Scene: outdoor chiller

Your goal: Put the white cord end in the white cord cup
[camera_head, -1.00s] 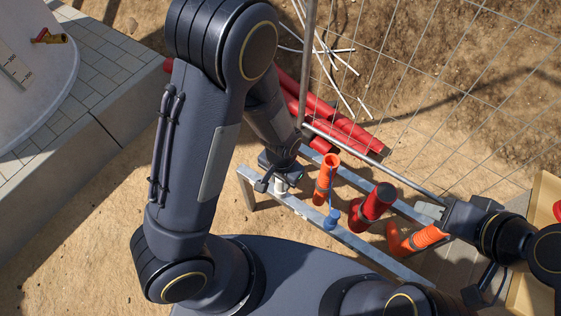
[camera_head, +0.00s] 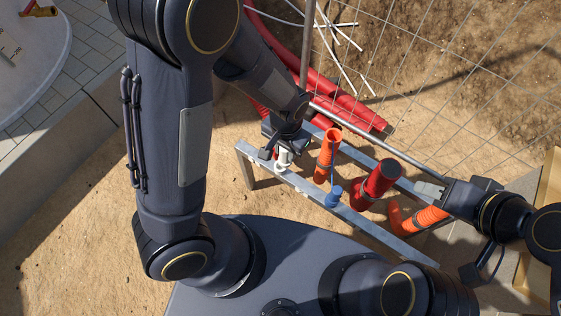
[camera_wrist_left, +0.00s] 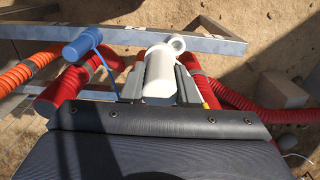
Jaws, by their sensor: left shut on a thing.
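My left gripper (camera_head: 284,141) is over the left end of a grey metal rack. In the left wrist view its fingers (camera_wrist_left: 160,88) are shut on a white cylindrical piece (camera_wrist_left: 158,76), which I take for the white cord end. A white ring (camera_wrist_left: 176,44) shows at the piece's far end, by the rail; whether they touch or are joined is unclear. The white piece also shows in the head view (camera_head: 284,158), below the gripper. I cannot make out a separate white cord cup. My right gripper (camera_head: 431,189) is by the rack's right end, its fingers unclear.
The rack's front rail (camera_head: 307,191) runs beneath the white piece. Wire fence and red pipes (camera_head: 352,108) lie behind.

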